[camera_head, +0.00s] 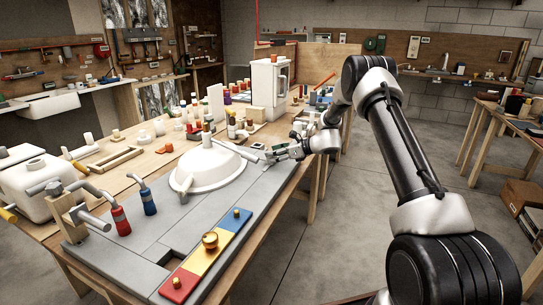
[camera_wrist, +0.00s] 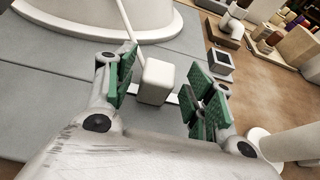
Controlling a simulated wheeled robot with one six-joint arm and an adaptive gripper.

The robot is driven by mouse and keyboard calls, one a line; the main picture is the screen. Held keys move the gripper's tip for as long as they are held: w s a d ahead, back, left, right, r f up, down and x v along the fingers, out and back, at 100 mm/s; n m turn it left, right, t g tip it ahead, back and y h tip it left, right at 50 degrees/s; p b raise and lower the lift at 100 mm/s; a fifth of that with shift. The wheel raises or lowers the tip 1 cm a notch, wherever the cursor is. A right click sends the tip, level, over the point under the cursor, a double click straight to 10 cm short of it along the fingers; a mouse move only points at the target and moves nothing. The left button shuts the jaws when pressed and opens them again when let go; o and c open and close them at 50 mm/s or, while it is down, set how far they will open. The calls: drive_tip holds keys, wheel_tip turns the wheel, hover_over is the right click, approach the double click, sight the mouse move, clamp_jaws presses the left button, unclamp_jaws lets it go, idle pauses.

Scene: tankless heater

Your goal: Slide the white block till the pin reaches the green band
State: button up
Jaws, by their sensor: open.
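The white block (camera_wrist: 157,82) is a small cream cube with rounded edges, upright on the grey surface in the wrist view. It stands between the green-padded fingers of my gripper (camera_wrist: 162,88), which are open, with a visible gap on each side. A thin white rod (camera_wrist: 127,22) runs from the large white round housing down toward the block; I cannot tell whether they join. A pale strip (camera_wrist: 171,98) shows beside the block's base. In the head view my gripper (camera_head: 270,153) is low at the right of the white dome (camera_head: 212,170). I cannot make out the pin or the green band.
A red, yellow and blue panel (camera_head: 208,256) lies at the bench's front. Red and blue handled levers (camera_head: 148,201) stand to the left. A dark-topped square fitting (camera_wrist: 219,66) and pale blocks lie right of my gripper. Grey boards beside the dome are mostly clear.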

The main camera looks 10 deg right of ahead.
drive_tip(key=v, duration=1)
drive_tip(key=s+d+f+n+g+h, duration=0.1)
drive_tip(key=s+f+n+g, duration=0.2)
drive_tip(key=s, duration=0.4)
drive_tip(key=s+f+n+g+h, duration=0.1)
drive_tip(key=s+n+g, duration=0.1)
drive_tip(key=s+n, duration=0.4)
drive_tip(key=s+d+r+n+h, duration=0.1)
drive_tip(key=s+r+n+h, duration=0.2)
drive_tip(key=s+r+n, duration=0.2)
drive_tip(key=s+d+r+n+t+h, duration=0.1)
drive_tip(key=s+r+n, duration=0.4)
drive_tip(key=s+r, duration=0.6)
drive_tip(key=s+d+r+n+h, duration=0.3)
drive_tip(key=s+r+n+h, duration=0.2)
drive_tip(key=s, duration=1.6)
drive_tip(key=shift+r+n, duration=0.6)
drive_tip(key=shift+r, duration=1.05)
